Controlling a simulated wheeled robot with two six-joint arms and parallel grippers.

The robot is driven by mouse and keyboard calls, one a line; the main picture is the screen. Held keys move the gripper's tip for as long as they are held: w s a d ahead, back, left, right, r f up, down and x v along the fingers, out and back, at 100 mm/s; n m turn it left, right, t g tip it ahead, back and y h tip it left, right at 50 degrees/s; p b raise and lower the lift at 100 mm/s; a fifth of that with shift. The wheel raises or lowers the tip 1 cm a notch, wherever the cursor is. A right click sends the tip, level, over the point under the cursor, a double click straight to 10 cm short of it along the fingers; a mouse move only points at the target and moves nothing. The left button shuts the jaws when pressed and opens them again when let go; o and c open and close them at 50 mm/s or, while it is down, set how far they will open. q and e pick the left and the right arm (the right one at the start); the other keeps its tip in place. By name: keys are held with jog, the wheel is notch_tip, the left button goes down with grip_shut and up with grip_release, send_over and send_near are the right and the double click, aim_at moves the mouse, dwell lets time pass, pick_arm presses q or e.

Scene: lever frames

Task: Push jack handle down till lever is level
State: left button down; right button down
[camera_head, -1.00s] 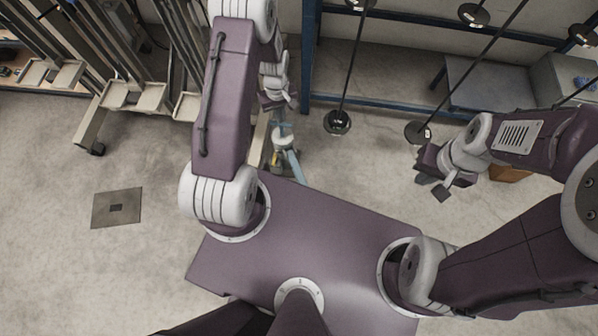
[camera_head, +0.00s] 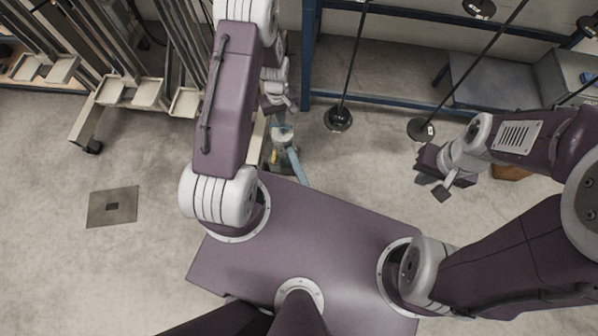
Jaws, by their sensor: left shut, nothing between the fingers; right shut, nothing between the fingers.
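A small jack-like device stands on the floor just beyond my base. Its light blue bar (camera_head: 297,166) slants down toward the front edge of my base, with a grey rounded part (camera_head: 283,135) above it and a small yellow patch (camera_head: 275,157) beside it. Which part is the handle, and whether the lever is level, I cannot tell. My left gripper (camera_head: 277,108) is shut and empty, just above and behind the grey part; contact is unclear. My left forearm hides part of the area. My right gripper (camera_head: 433,185) is shut and empty over open floor at the right.
Black lamp-like stands with round bases (camera_head: 338,118) stand behind the jack and to its right. A blue rack frame (camera_head: 380,103) runs along the back. Grey wheeled racks (camera_head: 88,120) stand at the left. A floor plate (camera_head: 112,206) lies on clear floor at left.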

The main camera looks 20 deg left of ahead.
notch_tip(320, 180, up, 8)
jog(key=p, duration=0.8)
jog(key=shift+r, duration=0.2)
dwell(0.5)
